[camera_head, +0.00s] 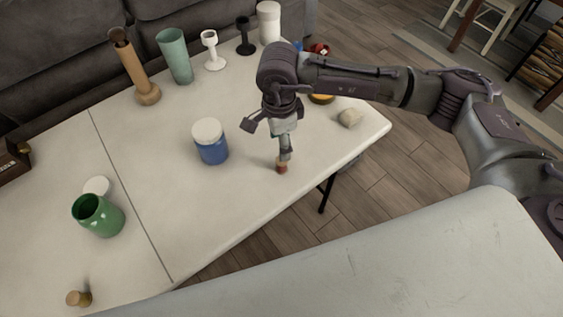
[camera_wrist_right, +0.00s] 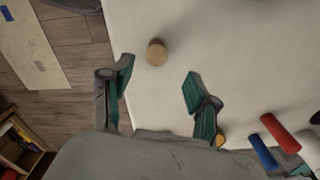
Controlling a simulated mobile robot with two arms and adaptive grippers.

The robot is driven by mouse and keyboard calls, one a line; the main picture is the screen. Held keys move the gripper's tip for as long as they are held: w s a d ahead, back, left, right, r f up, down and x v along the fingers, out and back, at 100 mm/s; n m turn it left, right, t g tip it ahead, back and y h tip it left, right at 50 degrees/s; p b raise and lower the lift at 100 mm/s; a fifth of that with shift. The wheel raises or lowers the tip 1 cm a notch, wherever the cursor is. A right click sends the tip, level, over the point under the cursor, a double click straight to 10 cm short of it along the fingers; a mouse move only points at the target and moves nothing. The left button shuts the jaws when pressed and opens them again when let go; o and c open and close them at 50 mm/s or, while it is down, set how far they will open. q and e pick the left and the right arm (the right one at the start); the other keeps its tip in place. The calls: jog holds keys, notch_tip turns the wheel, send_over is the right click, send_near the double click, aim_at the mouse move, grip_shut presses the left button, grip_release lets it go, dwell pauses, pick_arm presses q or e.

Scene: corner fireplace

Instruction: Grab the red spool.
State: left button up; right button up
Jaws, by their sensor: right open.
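A small reddish-brown round piece (camera_head: 281,168), which looks like the red spool, stands on the white table near its front edge. My right gripper (camera_head: 285,152) points down right above it and hides part of it. In the right wrist view the gripper (camera_wrist_right: 158,75) is open, its two green-padded fingers wide apart. The round piece with a tan top (camera_wrist_right: 156,52) lies just beyond the fingertips, between their lines, with nothing gripped. My left gripper is not in view.
A blue jar with a white lid (camera_head: 211,145) stands left of my gripper. A pale stone (camera_head: 348,117) lies to the right. A green jar (camera_head: 98,215) and a cork-like piece (camera_head: 79,298) are at the left. Vases and cups line the back. A red cylinder (camera_wrist_right: 280,133) lies beside a blue one.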

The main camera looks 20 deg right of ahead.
aim_at(280, 164)
notch_tip(280, 164, down, 4)
jog(key=shift+r, duration=0.15)
jog(key=f, duration=0.1)
jog(key=f+p, duration=0.1)
jog(key=f, duration=0.2)
jog(key=shift+s+f+p, duration=0.25)
jog(key=shift+f+p, duration=0.1)
jog(key=shift+a+f, duration=0.1)
jog(key=shift+f, duration=0.3)
jog(key=shift+c, duration=0.2)
jog(key=c, duration=0.9)
